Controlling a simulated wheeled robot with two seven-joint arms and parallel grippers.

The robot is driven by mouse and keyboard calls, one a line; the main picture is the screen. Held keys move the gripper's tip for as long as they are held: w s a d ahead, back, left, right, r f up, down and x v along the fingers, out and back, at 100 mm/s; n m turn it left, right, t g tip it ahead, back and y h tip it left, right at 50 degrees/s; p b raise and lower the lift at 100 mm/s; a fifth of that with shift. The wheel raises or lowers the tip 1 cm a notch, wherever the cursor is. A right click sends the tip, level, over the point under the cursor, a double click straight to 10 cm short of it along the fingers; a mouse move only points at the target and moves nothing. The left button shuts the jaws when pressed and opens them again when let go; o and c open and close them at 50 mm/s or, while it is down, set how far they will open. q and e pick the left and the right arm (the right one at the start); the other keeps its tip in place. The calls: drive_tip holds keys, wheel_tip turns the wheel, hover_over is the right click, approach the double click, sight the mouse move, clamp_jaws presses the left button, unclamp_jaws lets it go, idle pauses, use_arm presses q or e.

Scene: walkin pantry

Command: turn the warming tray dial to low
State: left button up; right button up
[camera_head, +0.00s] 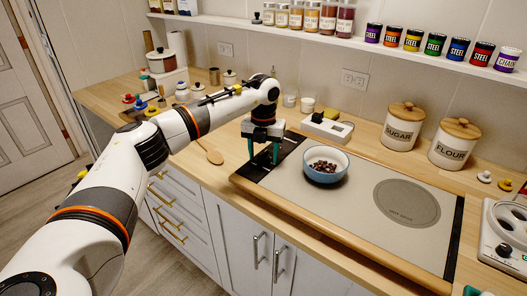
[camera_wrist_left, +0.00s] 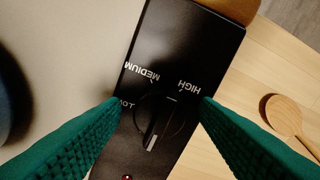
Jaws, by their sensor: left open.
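The warming tray (camera_head: 330,205) lies on the counter, with a pale top, a wooden front edge and a black control strip at its left end. In the left wrist view its black panel (camera_wrist_left: 185,45) carries the words LOW, MEDIUM and HIGH around a round black dial (camera_wrist_left: 172,122). A white mark on the dial points towards the bottom of that view, away from the three words. My left gripper (camera_head: 264,152) is over the strip, pointing down. Its green fingers (camera_wrist_left: 160,103) are open, one on each side of the dial; contact cannot be told.
A blue bowl (camera_head: 325,164) of dark pieces stands on the tray near my left gripper. A wooden spoon (camera_head: 214,156) lies to the left. Sugar (camera_head: 401,128) and flour (camera_head: 453,146) canisters stand behind. A white appliance (camera_head: 505,238) is at the right.

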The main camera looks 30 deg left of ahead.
use_arm(q)
drive_tip(key=c, duration=1)
use_arm(e)
drive_tip(key=shift+s, duration=0.55)
use_arm(q)
drive_tip(key=m, duration=0.3)
drive_tip(key=shift+r+p, duration=0.1)
drive_tip(key=shift+p, duration=0.3)
drive_tip(key=m, duration=0.3)
drive_tip(key=shift+m, duration=0.3)
drive_tip(key=m, duration=0.3)
drive_tip(key=shift+m+p, duration=0.3)
drive_tip(key=shift+p, duration=0.05)
drive_tip(key=shift+m, duration=1.7)
use_arm(e)
drive_tip(key=shift+w+r, duration=0.15)
drive_tip(key=shift+r, duration=0.6)
